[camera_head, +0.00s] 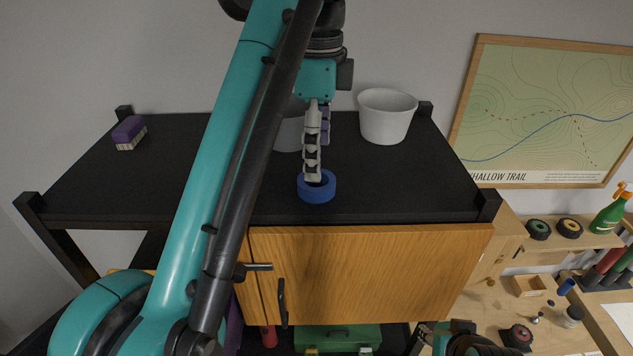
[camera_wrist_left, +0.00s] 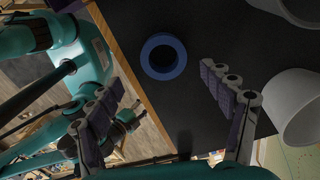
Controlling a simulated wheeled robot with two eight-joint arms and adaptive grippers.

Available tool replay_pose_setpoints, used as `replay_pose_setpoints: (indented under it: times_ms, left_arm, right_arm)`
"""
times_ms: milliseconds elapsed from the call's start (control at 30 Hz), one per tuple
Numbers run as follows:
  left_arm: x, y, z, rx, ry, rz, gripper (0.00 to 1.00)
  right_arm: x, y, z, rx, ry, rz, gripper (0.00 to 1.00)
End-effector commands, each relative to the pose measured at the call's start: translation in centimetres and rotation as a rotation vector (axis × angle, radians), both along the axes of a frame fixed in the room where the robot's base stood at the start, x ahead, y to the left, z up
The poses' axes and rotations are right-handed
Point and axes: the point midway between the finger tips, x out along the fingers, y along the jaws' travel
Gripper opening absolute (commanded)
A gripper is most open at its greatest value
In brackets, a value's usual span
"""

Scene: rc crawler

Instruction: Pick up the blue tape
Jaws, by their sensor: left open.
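The blue tape (camera_head: 318,194) is a ring lying flat on the black table top near its front edge. It also shows in the left wrist view (camera_wrist_left: 163,75), with the dark top visible through its hole. My left gripper (camera_head: 314,176) points down just above the tape, partly covering its far side in the head view. In the left wrist view the fingers of my left gripper (camera_wrist_left: 160,80) are spread wide and empty, with the tape ahead between their tips. My right gripper (camera_head: 421,338) is partly cut off at the bottom of the head view; its jaws are unclear.
A white bin (camera_head: 386,117) stands back right on the table top (camera_head: 410,190), and a second pale bin (camera_head: 288,132) is partly behind my left arm. A purple brush (camera_head: 129,132) lies at the left. A wooden cabinet (camera_head: 380,270) sits below the front edge.

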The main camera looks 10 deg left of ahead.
Motion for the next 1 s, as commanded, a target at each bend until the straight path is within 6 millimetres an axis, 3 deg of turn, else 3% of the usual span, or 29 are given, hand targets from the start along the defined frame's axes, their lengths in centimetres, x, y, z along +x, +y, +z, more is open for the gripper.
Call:
replay_pose_setpoints:
  times_ms: [500, 767, 967, 1000]
  left_arm:
    - [0.0, 0.3, -5.4, 0.000, 0.000, 0.001, 0.81]
    - [0.0, 0.3, -5.6, 0.000, 0.000, 0.001, 0.81]
    - [0.0, 0.3, -5.6, 0.000, 0.000, 0.001, 0.31]
    - [0.0, 0.3, -5.6, 0.000, 0.000, 0.001, 0.27]
  right_arm:
    - [0.0, 0.0, 0.0, 0.000, 0.000, 0.000, 0.40]
    - [0.0, 0.0, 0.0, 0.000, 0.000, 0.000, 0.40]
    - [0.0, 0.0, 0.0, 0.000, 0.000, 0.000, 0.40]
    - [0.0, 0.0, 0.0, 0.000, 0.000, 0.000, 0.40]
